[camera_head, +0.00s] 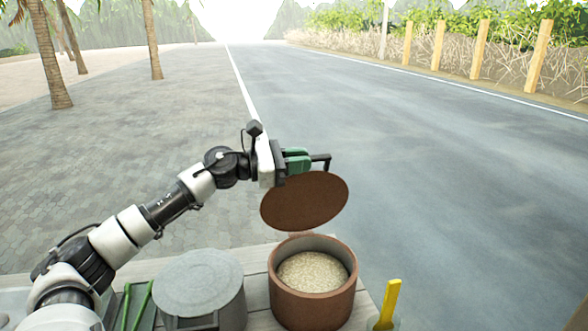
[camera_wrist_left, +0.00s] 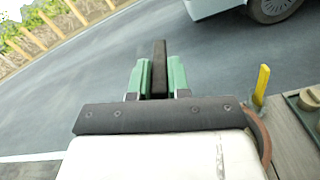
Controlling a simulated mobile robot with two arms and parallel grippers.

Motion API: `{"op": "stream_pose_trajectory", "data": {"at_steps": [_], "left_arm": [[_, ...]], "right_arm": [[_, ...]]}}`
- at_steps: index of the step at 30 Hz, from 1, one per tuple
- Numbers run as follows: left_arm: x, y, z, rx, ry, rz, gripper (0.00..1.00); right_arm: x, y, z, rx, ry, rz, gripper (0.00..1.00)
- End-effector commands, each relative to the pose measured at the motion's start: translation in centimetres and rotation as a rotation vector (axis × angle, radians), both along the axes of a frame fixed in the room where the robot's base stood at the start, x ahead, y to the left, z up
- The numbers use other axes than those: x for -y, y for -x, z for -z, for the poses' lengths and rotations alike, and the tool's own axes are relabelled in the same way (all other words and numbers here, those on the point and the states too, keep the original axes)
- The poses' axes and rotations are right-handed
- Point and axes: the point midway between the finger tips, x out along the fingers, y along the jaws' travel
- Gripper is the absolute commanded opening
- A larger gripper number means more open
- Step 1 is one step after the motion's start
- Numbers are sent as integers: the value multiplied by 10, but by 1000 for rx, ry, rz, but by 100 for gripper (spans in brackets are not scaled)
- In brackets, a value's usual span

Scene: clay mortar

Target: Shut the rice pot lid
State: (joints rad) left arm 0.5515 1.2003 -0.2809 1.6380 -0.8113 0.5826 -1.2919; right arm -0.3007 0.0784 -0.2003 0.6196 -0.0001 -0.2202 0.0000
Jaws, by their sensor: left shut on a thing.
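The rice pot (camera_head: 312,307) is a round brown clay pot, open at the top and filled with pale rice (camera_head: 312,272). Its round brown lid (camera_head: 305,205) is in the air above and behind the pot, steeply tilted with a broad face towards me. My left gripper (camera_head: 300,160) is at the top of the lid, its green fingers shut on the lid's black handle (camera_head: 321,158). In the left wrist view the dark handle (camera_wrist_left: 159,68) stands between the green fingers. My right gripper is in neither view.
A grey lidded pot (camera_head: 200,285) stands left of the rice pot on the wooden table (camera_head: 258,287). Green sticks (camera_head: 140,305) lie further left. A yellow upright piece (camera_head: 389,304) is at the right edge. In the left wrist view, a vehicle (camera_wrist_left: 245,8) is on the road.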

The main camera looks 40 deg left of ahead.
Motion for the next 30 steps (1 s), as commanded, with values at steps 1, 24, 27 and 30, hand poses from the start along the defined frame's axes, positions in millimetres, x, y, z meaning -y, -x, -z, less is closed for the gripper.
{"op": "stream_pose_trajectory", "data": {"at_steps": [1,24,27,30], "left_arm": [[7,6,12,22,-29,4,0],[40,32,21,131,-165,0,0],[40,32,21,131,-165,0,0],[39,32,21,131,-165,0,28]], "right_arm": [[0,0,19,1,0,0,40],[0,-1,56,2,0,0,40],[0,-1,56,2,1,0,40],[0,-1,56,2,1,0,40]]}}
